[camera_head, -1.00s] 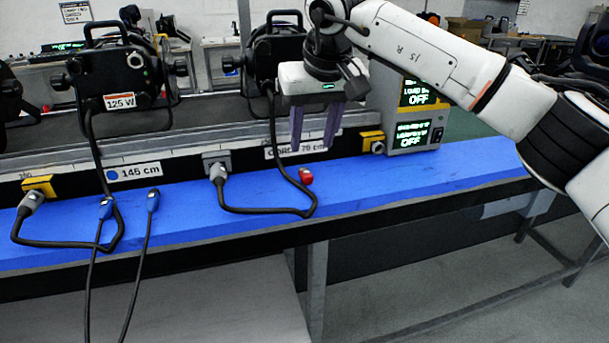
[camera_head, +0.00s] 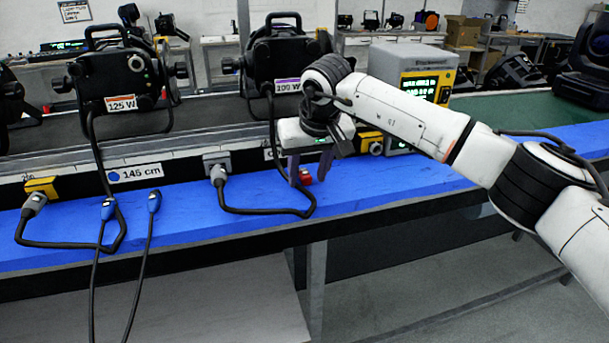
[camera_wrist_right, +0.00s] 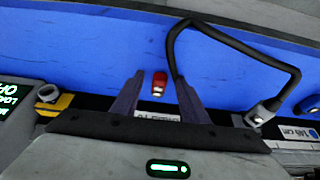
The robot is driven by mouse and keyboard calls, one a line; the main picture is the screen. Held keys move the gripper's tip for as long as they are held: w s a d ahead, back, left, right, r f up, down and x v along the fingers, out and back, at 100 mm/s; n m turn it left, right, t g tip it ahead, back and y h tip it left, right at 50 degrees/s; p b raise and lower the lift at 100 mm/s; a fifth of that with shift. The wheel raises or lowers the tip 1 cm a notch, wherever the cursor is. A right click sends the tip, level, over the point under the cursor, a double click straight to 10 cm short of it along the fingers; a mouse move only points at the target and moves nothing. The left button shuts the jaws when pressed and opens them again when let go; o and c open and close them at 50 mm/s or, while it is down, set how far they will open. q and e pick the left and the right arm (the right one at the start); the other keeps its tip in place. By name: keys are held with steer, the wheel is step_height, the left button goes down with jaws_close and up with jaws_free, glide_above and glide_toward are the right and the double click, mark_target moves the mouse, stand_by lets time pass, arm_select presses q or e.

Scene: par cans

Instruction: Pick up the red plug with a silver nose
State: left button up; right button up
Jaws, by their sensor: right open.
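The red plug (camera_head: 306,177) lies on the blue bench strip beside a black cable. In the right wrist view the red plug (camera_wrist_right: 159,80) shows its pale silver nose toward the gripper's palm. My right gripper (camera_head: 309,181) is open, fingers pointing down over the plug. In the right wrist view the plug appears between the two fingertips of the right gripper (camera_wrist_right: 159,76), with a gap on each side. I cannot tell the exact height left between the tips and the plug. My left gripper is in neither view.
A black cable (camera_head: 262,210) loops beside the plug to a grey connector (camera_head: 218,174) at the left. Two blue plugs (camera_head: 153,201) lie further left. Black lamps (camera_head: 285,60) and a power box (camera_head: 415,75) stand behind. The blue strip (camera_head: 400,185) is clear to the right.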

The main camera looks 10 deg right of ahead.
jaws_close()
step_height(320, 180, up, 27)
steer(key=s+p, duration=0.2)
steer(key=p, duration=0.3)
steer(key=shift+f, duration=0.1)
